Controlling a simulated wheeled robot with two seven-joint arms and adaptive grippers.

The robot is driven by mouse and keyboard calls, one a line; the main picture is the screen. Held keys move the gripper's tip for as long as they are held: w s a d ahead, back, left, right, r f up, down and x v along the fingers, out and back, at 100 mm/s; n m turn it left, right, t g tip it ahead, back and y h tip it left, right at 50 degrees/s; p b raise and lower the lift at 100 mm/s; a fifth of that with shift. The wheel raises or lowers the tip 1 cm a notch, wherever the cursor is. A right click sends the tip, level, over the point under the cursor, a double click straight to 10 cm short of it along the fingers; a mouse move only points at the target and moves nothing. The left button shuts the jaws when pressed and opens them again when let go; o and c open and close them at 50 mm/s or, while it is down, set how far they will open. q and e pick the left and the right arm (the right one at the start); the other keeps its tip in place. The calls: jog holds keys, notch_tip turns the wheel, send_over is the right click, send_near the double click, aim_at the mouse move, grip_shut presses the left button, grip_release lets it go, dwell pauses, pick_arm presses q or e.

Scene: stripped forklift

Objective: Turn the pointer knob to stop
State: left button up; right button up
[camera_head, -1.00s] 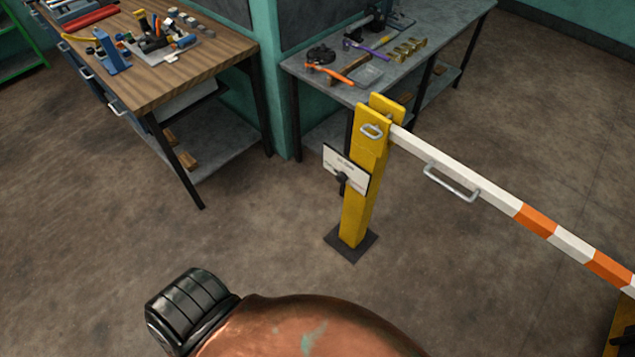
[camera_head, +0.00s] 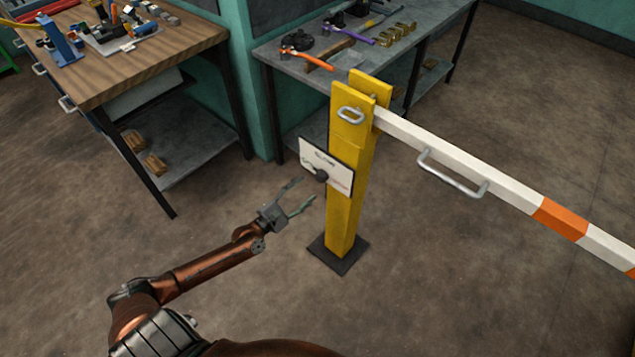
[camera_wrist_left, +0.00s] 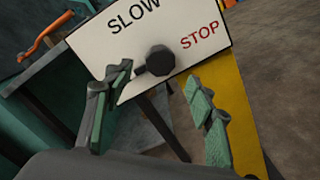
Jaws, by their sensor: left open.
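The black pointer knob (camera_head: 321,175) sits on a white plate (camera_head: 340,181) fixed to the yellow barrier post. In the left wrist view the knob (camera_wrist_left: 160,61) is close, and the plate (camera_wrist_left: 95,50) reads SLOW at the top and STOP in red at the right. A short nub on the knob points left and slightly down, away from STOP. My left gripper (camera_head: 306,191) is open and empty, just short of the plate. In the wrist view its two green-padded fingers (camera_wrist_left: 158,78) stand on either side of the knob, apart from it. My right gripper is not in view.
The yellow post (camera_head: 345,215) stands on a dark base and carries a white and orange barrier arm (camera_head: 500,195) with a metal handle (camera_head: 450,178). A wooden-topped bench (camera_head: 150,65) and a grey bench (camera_head: 300,65) with tools stand behind. Floor around the post is clear.

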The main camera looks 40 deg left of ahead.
aim_at(318, 179)
pick_arm(q)
jog(key=w, duration=0.6)
jog(key=shift+d, duration=0.35)
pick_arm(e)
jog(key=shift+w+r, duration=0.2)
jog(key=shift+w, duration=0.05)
pick_arm(q)
jog(key=c, duration=1.2)
jog(key=shift+o, duration=0.2)
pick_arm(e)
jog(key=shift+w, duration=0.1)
